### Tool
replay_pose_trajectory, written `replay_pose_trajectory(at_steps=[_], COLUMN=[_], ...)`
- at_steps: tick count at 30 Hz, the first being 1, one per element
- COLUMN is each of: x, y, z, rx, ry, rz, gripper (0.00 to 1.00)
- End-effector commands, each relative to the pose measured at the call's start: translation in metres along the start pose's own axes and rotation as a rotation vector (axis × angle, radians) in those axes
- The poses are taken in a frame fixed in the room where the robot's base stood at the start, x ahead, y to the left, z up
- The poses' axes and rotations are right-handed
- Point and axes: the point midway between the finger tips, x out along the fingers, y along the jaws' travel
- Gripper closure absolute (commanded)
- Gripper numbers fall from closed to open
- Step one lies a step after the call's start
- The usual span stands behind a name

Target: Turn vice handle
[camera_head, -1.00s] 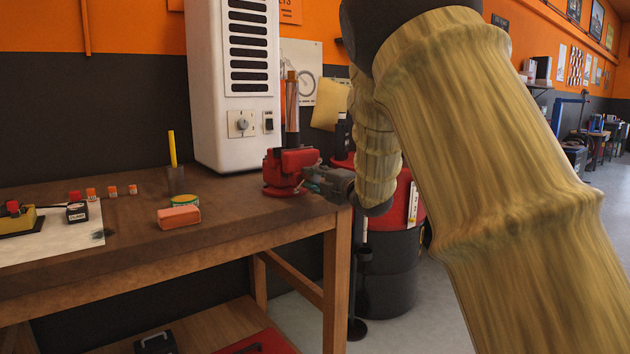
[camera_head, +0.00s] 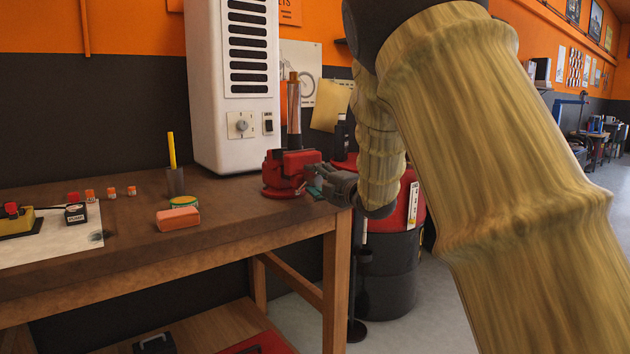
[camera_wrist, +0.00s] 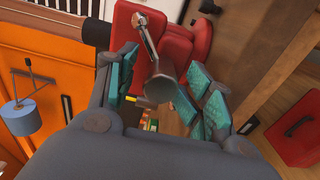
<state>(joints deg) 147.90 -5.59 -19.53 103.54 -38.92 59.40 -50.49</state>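A red bench vice (camera_head: 288,172) stands at the right end of the wooden workbench, with an upright metal tube (camera_head: 294,115) above it. In the wrist view the red vice body (camera_wrist: 180,45) is at the top. Its grey metal handle (camera_wrist: 151,42) points toward my gripper, and its round end is between the fingers. My gripper (camera_wrist: 160,78) is open, with teal pads on both sides of the handle and a gap visible at the left pad. In the head view my gripper (camera_head: 320,186) is at the vice's right side, and the handle is mostly hidden there.
A white heater-like cabinet (camera_head: 232,90) stands behind the vice. A cup with a yellow stick (camera_head: 175,182), an orange block (camera_head: 178,218) and small jars are on the workbench (camera_head: 130,240). A red and black drum (camera_head: 388,270) stands right of the bench, below my arm.

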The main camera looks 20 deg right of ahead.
Motion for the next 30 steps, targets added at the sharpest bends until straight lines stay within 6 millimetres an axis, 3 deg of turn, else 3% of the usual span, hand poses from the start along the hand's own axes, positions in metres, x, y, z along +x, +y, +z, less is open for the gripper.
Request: replay_pose_trajectory(at_steps=[16, 22, 30], x=[-0.092, -0.107, -0.109], y=[-0.001, -0.001, -0.001], z=[0.002, 0.002, 0.002], rx=[0.002, 0.002, 0.002], ry=[-0.003, -0.003, -0.002], rz=[-0.001, -0.001, 0.000], gripper=[0.49, 0.49, 0.49])
